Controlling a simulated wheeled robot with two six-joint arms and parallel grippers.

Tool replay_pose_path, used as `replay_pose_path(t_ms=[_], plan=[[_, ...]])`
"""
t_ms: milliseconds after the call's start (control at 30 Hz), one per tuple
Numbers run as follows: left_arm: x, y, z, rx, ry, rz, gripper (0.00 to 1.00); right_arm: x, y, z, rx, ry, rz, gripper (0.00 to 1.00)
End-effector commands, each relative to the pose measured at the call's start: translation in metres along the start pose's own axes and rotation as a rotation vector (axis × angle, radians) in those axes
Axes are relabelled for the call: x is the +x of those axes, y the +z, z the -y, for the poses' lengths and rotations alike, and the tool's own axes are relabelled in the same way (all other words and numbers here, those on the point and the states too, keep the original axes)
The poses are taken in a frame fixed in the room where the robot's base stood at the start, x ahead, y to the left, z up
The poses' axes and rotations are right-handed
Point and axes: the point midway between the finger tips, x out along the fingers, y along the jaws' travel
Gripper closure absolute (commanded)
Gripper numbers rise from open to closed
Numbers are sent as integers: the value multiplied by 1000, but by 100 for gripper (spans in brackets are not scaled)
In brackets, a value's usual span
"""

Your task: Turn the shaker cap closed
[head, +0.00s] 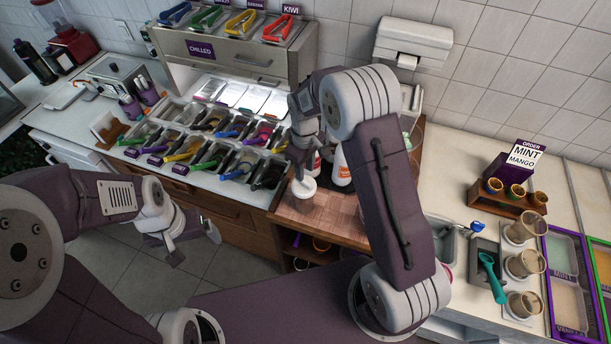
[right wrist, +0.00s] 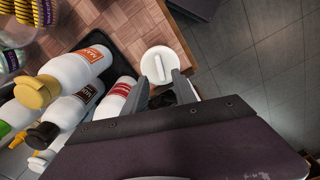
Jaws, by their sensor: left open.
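The shaker (head: 303,188) stands on the wooden counter in the head view, its white top facing up. In the right wrist view its round white cap (right wrist: 160,65) shows a raised bar across the top. My right gripper (right wrist: 161,79) has its two grey fingers apart at the near edge of the cap; I cannot tell whether they touch it. In the head view my right gripper (head: 300,165) is just behind the shaker. My left gripper (head: 195,245) is open and empty, low in front of the counter, well left of the shaker.
Squeeze bottles (right wrist: 77,66) stand in a dark tray close to the shaker. Topping bins (head: 215,145) with coloured scoops lie to the left. A cup holder (head: 508,198) and an order sign (head: 525,155) stand at right. The wooden counter (head: 310,220) is clear in front.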

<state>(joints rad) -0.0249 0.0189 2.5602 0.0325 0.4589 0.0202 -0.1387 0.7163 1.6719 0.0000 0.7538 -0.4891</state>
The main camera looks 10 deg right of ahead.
Motion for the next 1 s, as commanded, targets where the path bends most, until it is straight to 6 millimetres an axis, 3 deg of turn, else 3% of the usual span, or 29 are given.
replay_pose_path(t_ms=[100, 300, 567, 600, 700, 1000], plan=[[-14, -2, 0, 0, 0, 0, 15, 21, 2, 1, 1, -3, 6, 67], [-21, -2, 0, 0, 0, 0, 15, 48, 1, 0, 1, -1, 1, 67], [-20, -2, 0, 0, 0, 0, 15, 53, 0, 0, 1, 0, -1, 67], [-20, -2, 0, 0, 0, 0, 15, 53, 0, 0, 1, 0, -1, 70], [-20, -2, 0, 0, 0, 0, 15, 53, 0, 0, 1, 0, -1, 98], [-13, -1, 0, 0, 0, 0, 15, 55, 0, 0, 60, 1, -2, 100]])
